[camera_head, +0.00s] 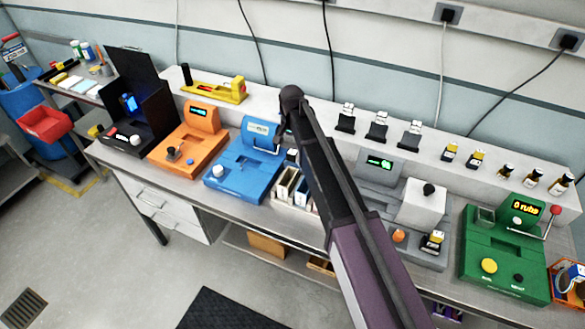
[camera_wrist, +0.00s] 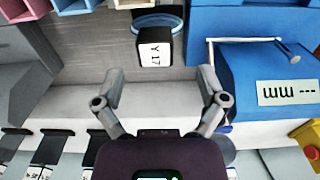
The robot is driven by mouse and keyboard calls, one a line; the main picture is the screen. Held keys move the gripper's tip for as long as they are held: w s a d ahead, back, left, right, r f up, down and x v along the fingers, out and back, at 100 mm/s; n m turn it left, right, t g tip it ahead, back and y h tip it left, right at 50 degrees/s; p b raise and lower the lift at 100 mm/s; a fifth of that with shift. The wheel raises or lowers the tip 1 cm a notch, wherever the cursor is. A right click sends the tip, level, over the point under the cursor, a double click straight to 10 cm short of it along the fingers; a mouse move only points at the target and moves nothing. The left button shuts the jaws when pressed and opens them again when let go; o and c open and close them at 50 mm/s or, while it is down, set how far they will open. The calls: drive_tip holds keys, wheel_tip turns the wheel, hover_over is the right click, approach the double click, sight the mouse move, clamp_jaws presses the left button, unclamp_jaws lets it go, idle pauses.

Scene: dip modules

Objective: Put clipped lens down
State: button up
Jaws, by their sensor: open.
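In the wrist view, the clipped lens shows as a dark clip (camera_wrist: 156,48) with a white "Y 17" label and a blue-rimmed round lens (camera_wrist: 160,20) behind it. It is over or on the grey bench top; I cannot tell if it touches. My gripper (camera_wrist: 161,80) is open, its fingers spread to either side of the clip's near end, with a visible gap on both sides. In the head view my gripper (camera_head: 283,138) is beside the blue machine, and I cannot make out the lens there.
The blue machine (camera_wrist: 262,75) with its handle stands close right of my fingers in the wrist view. A white ledge (camera_wrist: 165,132) runs beneath them. Several black clips (camera_head: 377,130) stand on the raised shelf. A slotted rack (camera_head: 287,185) sits in front of my arm.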

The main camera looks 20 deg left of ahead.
sight(292, 152)
drive_tip(key=shift+s+d+f+b, duration=0.1)
drive_tip(key=shift+f+b, duration=0.55)
drive_tip(key=shift+f, duration=0.1)
drive_tip(key=shift+s+d+f+b, duration=0.1)
drive_tip(key=shift+f+b, duration=0.5)
drive_tip(key=shift+f, duration=0.15)
drive_tip(key=shift+f+b, duration=0.9)
drive_tip(key=shift+b, duration=0.05)
clamp_jaws()
